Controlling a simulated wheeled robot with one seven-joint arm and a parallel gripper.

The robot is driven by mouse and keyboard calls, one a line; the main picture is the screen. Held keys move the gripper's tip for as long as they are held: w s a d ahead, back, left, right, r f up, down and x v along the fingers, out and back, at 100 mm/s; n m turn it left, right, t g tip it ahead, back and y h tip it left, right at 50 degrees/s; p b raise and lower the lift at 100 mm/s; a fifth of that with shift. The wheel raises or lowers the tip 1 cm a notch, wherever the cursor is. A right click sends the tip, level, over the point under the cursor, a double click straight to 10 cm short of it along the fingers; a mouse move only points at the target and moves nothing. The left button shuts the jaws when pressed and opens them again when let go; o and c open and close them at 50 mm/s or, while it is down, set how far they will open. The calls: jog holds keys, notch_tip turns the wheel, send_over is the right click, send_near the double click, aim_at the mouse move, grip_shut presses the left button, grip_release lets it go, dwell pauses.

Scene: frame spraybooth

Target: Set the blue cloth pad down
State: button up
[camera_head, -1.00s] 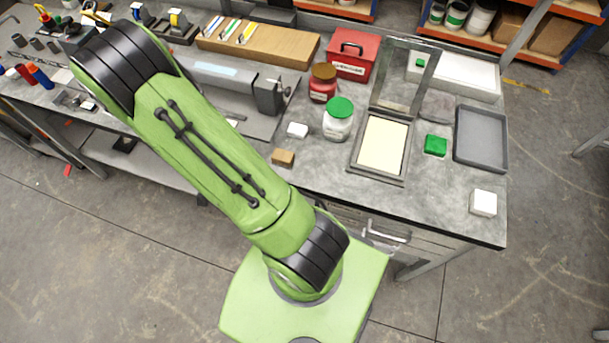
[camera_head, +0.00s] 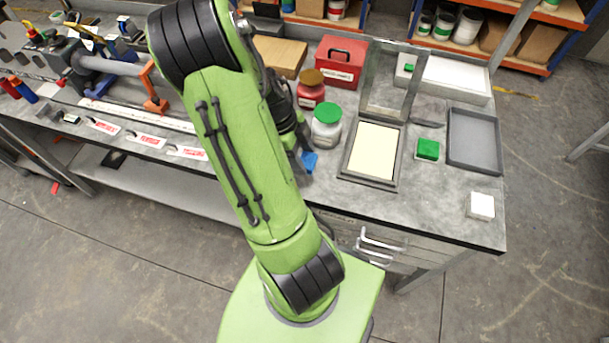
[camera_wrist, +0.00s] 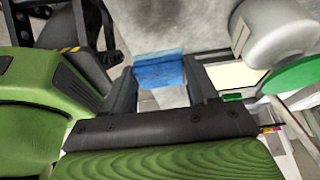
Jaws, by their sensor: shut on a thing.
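The blue cloth pad (camera_wrist: 159,70) sits between the two dark fingers of my gripper (camera_wrist: 160,88) in the wrist view. My gripper is shut on it. In the head view the pad (camera_head: 309,161) shows as a small blue patch beside my arm, at the front part of the bench (camera_head: 400,205), left of the framed cream panel. I cannot tell whether its underside touches the bench. My gripper is mostly hidden behind my arm in the head view.
A jar with a green lid (camera_head: 326,128) stands close behind the pad, with a red-brown jar (camera_head: 311,90) behind it. The open frame with a cream panel (camera_head: 373,152), a green block (camera_head: 428,149), a grey tray (camera_head: 474,140) and a white block (camera_head: 481,206) lie to the right.

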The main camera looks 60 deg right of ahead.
notch_tip(320, 180, down, 7)
jog(key=shift+w+r+b, duration=0.1)
jog(key=shift+w+b, duration=0.05)
jog(key=shift+b, duration=0.2)
jog(key=o, duration=1)
